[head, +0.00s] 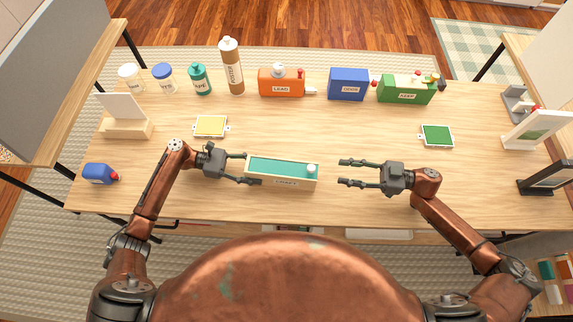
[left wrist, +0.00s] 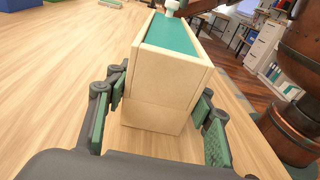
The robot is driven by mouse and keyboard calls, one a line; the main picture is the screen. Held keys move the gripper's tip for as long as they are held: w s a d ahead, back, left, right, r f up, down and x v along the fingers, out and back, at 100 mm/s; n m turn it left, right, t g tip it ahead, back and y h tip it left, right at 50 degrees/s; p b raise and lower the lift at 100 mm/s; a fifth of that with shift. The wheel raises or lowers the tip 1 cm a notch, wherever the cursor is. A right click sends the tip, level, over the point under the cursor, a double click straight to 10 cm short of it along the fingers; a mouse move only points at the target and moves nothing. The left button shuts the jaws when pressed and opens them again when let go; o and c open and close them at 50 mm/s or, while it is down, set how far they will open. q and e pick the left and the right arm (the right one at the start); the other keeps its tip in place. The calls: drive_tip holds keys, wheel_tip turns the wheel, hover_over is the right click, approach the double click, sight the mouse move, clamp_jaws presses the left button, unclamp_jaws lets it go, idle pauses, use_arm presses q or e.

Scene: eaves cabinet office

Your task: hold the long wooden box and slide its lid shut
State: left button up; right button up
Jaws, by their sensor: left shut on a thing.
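The long wooden box (head: 283,184) lies lengthwise near the table's front edge. It is pale wood with a teal-green panel (head: 278,168) along its top and a white knob (head: 311,169) at its right end. I cannot tell whether the panel closes the box fully. My left gripper (head: 248,168) is shut on the box's left end; in the left wrist view its pads flank the box's near end (left wrist: 155,116), and the knob (left wrist: 172,5) shows at the far end. My right gripper (head: 341,172) is open and empty, right of the box, its fingers pointing at it.
A yellow tray (head: 210,126) and a green tray (head: 437,135) lie behind. Orange (head: 280,83), blue (head: 348,84) and green (head: 404,91) boxes stand at the back beside several bottles. A blue bottle (head: 99,174) lies at left. Picture frames (head: 545,178) stand at right. The table's middle is clear.

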idle(0.5)
use_arm(q)
drive_tip(key=o, duration=1.6)
drive_tip(key=shift+c, duration=0.2)
drive_tip(key=a, duration=0.4)
drive_tip(key=a+r, duration=0.1)
drive_tip(key=a, duration=0.3)
drive_tip(key=w+a, duration=0.1)
drive_tip(key=a, duration=0.3)
drive_tip(key=shift+r, duration=0.2)
